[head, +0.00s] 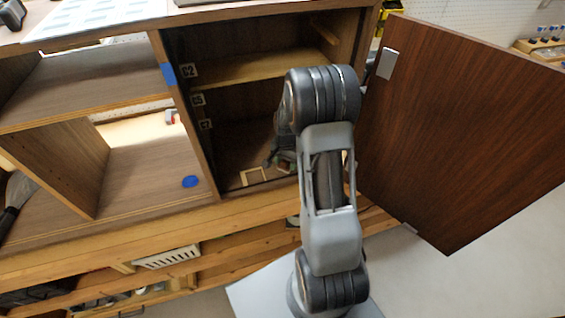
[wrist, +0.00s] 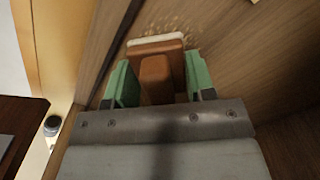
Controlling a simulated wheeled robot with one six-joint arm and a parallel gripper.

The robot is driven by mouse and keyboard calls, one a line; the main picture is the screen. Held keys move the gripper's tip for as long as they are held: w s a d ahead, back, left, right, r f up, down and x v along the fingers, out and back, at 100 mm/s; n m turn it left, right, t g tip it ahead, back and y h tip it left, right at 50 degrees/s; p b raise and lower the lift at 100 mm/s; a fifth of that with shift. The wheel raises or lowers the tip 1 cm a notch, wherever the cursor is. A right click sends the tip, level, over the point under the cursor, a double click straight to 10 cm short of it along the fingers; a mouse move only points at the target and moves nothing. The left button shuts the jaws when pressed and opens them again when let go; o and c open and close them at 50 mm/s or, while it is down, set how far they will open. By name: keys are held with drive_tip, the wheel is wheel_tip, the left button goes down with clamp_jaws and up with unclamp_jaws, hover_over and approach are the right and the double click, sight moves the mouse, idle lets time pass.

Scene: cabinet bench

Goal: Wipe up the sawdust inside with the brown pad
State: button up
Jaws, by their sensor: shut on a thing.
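In the wrist view my gripper (wrist: 159,78) has its green fingers closed on the handle of the brown pad (wrist: 156,47). The pad has a pale strip along its far edge. Sawdust (wrist: 190,24) lies as light specks on the wooden surface just beyond and beside the pad. I cannot tell whether the pad touches that surface. In the head view my gripper (head: 279,160) is inside the open cabinet compartment (head: 235,145), low near its floor, and my arm hides much of it. The sawdust cannot be made out there.
The brown cabinet door (head: 465,120) stands open on the right. A shelf (head: 250,68) crosses the compartment above my gripper. A pale square outline (head: 253,176) is at the front of its floor. Open bays with a blue disc (head: 190,181) and a brush (head: 14,200) lie left.

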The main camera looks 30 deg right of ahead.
sight(275, 169)
drive_tip(key=shift+s+d+f, duration=0.1)
drive_tip(key=shift+s+d, duration=0.15)
drive_tip(key=shift+d, duration=0.9)
drive_tip(key=shift+s+d+f, duration=0.1)
drive_tip(key=shift+s+d, duration=0.15)
drive_tip(key=shift+d, duration=0.9)
drive_tip(key=shift+s+d+r+b, duration=0.1)
drive_tip(key=shift+s+d+b, duration=0.15)
drive_tip(key=shift+d, duration=1.1)
drive_tip(key=shift+s+d+b, duration=0.15)
drive_tip(key=shift+s+d, duration=0.1)
drive_tip(key=shift+d, duration=1.05)
drive_tip(key=shift+d+r, duration=0.1)
drive_tip(key=shift+d, duration=0.1)
drive_tip(key=shift+a, duration=0.1)
